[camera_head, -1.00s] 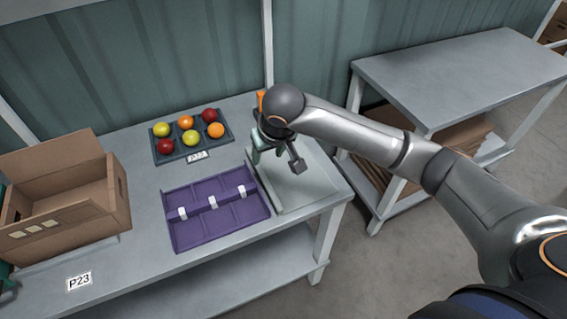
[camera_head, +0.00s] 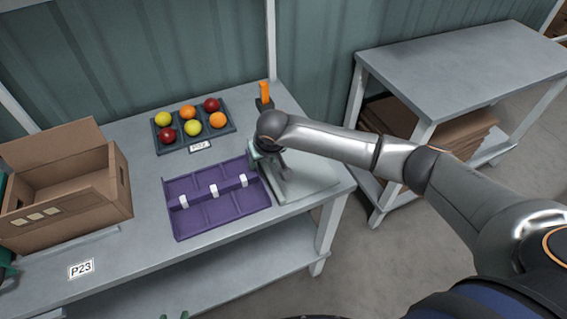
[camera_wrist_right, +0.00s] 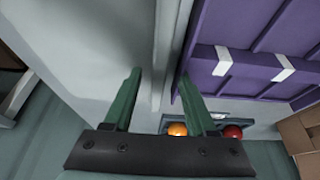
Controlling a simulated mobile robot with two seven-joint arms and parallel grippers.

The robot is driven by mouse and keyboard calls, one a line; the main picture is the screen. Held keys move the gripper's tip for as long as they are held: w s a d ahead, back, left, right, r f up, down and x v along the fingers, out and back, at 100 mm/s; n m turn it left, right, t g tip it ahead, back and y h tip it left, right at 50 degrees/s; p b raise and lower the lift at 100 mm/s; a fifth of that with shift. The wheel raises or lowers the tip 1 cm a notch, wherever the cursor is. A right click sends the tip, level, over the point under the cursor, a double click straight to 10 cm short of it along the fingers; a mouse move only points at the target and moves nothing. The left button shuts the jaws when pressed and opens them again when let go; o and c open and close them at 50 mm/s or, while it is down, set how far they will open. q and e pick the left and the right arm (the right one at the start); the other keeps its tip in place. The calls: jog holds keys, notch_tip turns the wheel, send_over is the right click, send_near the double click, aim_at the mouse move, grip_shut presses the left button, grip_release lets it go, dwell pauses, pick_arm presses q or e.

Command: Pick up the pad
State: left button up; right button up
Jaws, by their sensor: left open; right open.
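A purple divided pad or tray (camera_head: 222,208) with three white clips along its middle lies on the metal table; it also shows at the right in the wrist view (camera_wrist_right: 240,80). A flat pale grey plate (camera_head: 310,185) lies just right of it. I cannot tell for certain which is the pad. My right gripper (camera_head: 280,168) is open and empty, over the border between the two. In the wrist view its green fingers (camera_wrist_right: 160,80) point along that border; I cannot tell whether they touch anything. Only the green tips of my open left gripper (camera_head: 174,316) show, at the bottom edge.
A dark tray (camera_head: 184,144) of several red, orange and yellow tomatoes sits behind the pad. An open cardboard box (camera_head: 75,195) stands at the left. An orange-topped object (camera_head: 265,92) stands at the back. A second table (camera_head: 450,75) at the right has a clear top.

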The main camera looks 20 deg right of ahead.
jog(key=shift+s+d+f, duration=0.1)
jog(key=shift+s+f, duration=0.05)
jog(key=shift+f, duration=0.15)
jog(key=shift+c, duration=0.3)
